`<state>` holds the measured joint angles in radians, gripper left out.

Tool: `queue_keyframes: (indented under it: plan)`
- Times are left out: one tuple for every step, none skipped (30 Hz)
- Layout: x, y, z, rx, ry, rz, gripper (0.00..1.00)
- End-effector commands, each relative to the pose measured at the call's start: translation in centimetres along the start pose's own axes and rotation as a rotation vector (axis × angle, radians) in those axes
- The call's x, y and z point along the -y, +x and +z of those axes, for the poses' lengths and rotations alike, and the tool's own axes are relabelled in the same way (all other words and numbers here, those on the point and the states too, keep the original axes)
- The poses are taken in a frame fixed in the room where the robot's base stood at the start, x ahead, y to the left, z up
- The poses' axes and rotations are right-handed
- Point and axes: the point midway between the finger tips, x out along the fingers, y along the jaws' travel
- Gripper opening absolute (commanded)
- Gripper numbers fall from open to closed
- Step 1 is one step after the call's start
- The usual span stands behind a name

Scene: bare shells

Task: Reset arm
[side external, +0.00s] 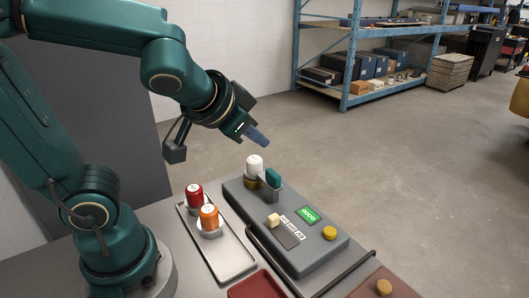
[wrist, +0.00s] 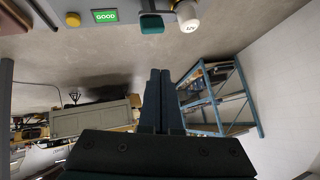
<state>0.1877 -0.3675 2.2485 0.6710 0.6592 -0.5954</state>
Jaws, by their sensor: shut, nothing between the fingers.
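My gripper (side external: 257,135) is shut and empty. In the side external view it is in the air above the back end of a grey machine (side external: 316,253), apart from everything. In the wrist view its two dark fingers (wrist: 158,76) lie together. On the machine's back end a white capped bottle (side external: 255,168) stands upright beside a teal block (side external: 273,178). The wrist view also shows the bottle (wrist: 187,14) and the teal block (wrist: 152,24).
A metal tray (side external: 232,264) left of the machine holds a red container (side external: 195,194) and an orange one (side external: 209,217). A yellow button (side external: 329,233) is on the machine. A dark red tray (side external: 257,286) lies in front. Blue shelving (side external: 346,60) stands far behind. Air around my gripper is clear.

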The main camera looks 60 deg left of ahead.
Motion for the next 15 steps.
queue_keyframes:
  plan:
    - [0.8,-1.1,1.2,0.023,-0.058,0.000,0.00]
    - [0.9,-1.6,2.0,0.042,-0.086,0.008,0.00]
    - [0.9,-2.3,3.0,0.068,-0.117,0.023,0.00]
    - [0.8,-2.8,3.9,0.088,-0.139,0.039,0.00]
    - [0.5,-3.3,4.6,0.107,-0.155,0.059,0.00]
    - [0.0,-3.9,5.6,0.131,-0.170,0.089,0.00]
    - [-0.5,-4.3,6.2,0.150,-0.176,0.115,0.00]
    - [-1.1,-4.7,6.8,0.167,-0.176,0.141,0.00]
    - [-1.8,-5.0,7.5,0.189,-0.168,0.177,0.00]
    - [-2.4,-5.3,7.9,0.207,-0.158,0.204,0.00]
    - [-2.9,-5.5,8.3,0.225,-0.145,0.228,0.00]
    - [-3.5,-5.7,8.7,0.247,-0.128,0.255,0.00]
    - [-3.7,-5.8,8.9,0.256,-0.113,0.268,0.00]
    - [-3.8,-5.8,8.9,0.258,-0.102,0.276,0.00]
    - [-3.9,-5.9,8.9,0.259,-0.088,0.279,0.00]
